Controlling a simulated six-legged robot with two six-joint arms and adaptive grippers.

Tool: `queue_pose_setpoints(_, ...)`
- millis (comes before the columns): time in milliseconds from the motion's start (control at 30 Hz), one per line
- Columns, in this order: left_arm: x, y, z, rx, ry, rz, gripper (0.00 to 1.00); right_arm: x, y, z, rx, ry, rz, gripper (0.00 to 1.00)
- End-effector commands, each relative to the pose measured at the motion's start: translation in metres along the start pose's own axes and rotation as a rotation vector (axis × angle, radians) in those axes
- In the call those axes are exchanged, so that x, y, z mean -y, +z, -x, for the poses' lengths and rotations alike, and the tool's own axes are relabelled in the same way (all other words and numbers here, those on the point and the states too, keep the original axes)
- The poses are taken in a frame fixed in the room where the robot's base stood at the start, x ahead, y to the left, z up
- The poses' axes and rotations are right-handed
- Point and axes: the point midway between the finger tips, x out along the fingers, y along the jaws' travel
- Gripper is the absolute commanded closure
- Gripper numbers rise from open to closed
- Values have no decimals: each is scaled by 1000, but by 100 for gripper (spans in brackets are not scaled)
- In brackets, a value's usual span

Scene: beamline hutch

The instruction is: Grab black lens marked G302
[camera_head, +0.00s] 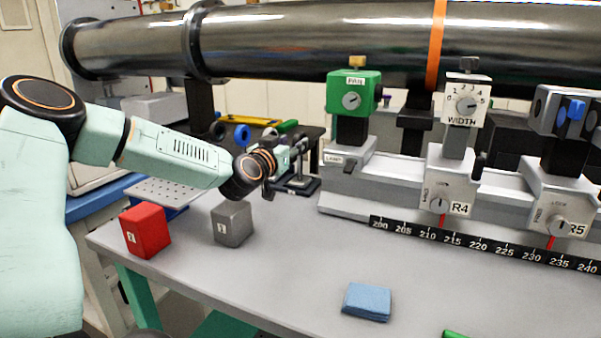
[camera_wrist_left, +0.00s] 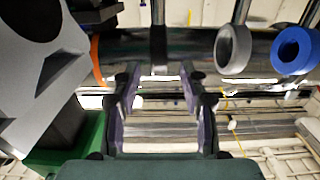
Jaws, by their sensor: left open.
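I cannot make out the marking G302 on anything in view. A small dark post holder on a black base (camera_head: 297,186) stands at the back of the bench, just behind and below my left gripper (camera_head: 293,153). It has a small label too small to read, and the gripper partly hides its top. I cannot tell whether it carries the lens. In the left wrist view my left gripper (camera_wrist_left: 157,82) has its two fingers apart, with nothing seen between them. My right gripper is not in view.
A red block (camera_head: 146,231), a grey block (camera_head: 232,224) and a folded blue cloth (camera_head: 367,302) lie on the bench. A large dark pipe (camera_head: 290,40) crosses behind. The front middle is mostly clear.

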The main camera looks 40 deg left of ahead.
Motion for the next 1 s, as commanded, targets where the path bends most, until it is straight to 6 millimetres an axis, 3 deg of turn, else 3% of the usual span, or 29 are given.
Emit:
queue_pose_setpoints(500, -2, 6, -49, 0, 1, -7, 57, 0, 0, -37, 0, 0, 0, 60)
queue_pose_setpoints(867, -2, 3, -54, 0, 1, -1, 57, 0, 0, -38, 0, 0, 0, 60)
queue_pose_setpoints(1000, -2, 3, -54, 0, 1, -1, 69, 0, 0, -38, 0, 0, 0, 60)
